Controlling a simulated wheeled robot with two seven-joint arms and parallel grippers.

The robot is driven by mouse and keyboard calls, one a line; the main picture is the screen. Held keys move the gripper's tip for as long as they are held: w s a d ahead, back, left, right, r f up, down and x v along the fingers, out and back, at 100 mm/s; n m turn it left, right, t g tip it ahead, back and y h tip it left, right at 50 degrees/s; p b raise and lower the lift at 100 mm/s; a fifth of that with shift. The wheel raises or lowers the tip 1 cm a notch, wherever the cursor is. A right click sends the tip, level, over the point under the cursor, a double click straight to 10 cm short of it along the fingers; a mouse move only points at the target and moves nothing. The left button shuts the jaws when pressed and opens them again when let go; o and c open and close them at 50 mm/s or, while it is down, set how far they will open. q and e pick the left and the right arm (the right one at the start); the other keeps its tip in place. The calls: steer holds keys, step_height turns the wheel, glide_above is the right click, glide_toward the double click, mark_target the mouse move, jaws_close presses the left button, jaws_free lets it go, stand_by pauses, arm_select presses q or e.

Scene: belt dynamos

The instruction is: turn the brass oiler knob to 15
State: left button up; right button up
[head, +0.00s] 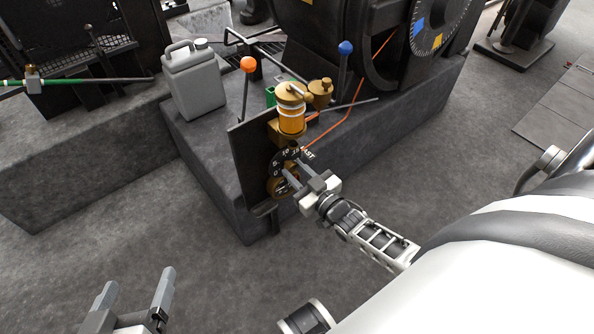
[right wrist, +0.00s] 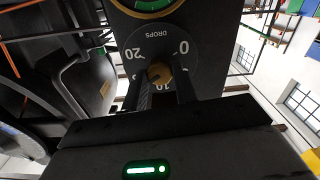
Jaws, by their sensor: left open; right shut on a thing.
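The brass oiler knob (right wrist: 158,74) sits at the middle of a dark round dial (right wrist: 150,45) marked DROPS, with 0 and 20 readable in the right wrist view. My right gripper (head: 291,177) is shut on the knob, one finger on each side, and hides much of it. In the head view the dial (head: 289,157) is on the dark upright plate, below the amber glass oiler (head: 292,118) with its brass cap. The knob's exact setting cannot be read. My left gripper (head: 137,280) is open and empty at the lower left, well away from the plate.
An orange-topped lever (head: 248,64) and a blue-topped lever (head: 345,48) stand near the oiler. A grey jerrycan (head: 194,82) stands on the plinth to the left. A large dark machine with a marked wheel (head: 437,25) is behind. The floor at left is clear.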

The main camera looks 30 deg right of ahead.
stand_by(0.6)
steer(key=o, duration=1)
steer(key=shift+c, duration=0.2)
steer(key=shift+s, duration=0.25)
arm_select(q)
steer(key=f+g+p, duration=0.1)
steer(key=a+f+y+p, duration=0.1)
steer(key=p, duration=0.1)
steer(key=shift+s+g, duration=0.15)
steer(key=shift+g, duration=0.25)
arm_select(e)
steer(key=s+d, duration=0.1)
steer(key=s, duration=1.4)
steer(key=shift+s, duration=0.15)
steer(key=shift+d+r, duration=0.1)
